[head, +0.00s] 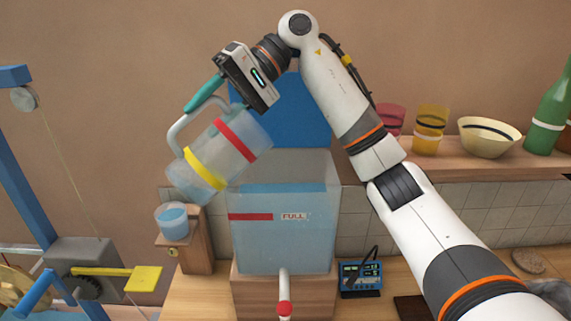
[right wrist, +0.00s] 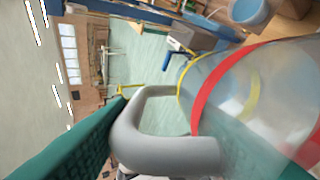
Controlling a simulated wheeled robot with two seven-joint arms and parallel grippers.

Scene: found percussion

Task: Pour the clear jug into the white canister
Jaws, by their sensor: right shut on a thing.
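The clear jug (head: 220,152) has a red band, a yellow band and a grey handle. My right gripper (head: 205,93), with teal fingers, is shut on the handle. The jug is held in the air, tilted steeply, its yellow-banded end down and to the left. In the right wrist view the jug (right wrist: 285,95) and its grey handle show close up. A small whitish canister (head: 173,222) with bluish contents is just below the jug's lower end; it also shows in the right wrist view (right wrist: 250,13). I cannot make out a stream between them. My left gripper is out of view.
The canister stands on a wooden post (head: 190,252). A large clear tank (head: 283,245) marked FULL, with a red-tipped spout, stands right beside it. A shelf (head: 455,165) with cups, a bowl and a green bottle is at the right. A yellow paddle (head: 143,279) is lower left.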

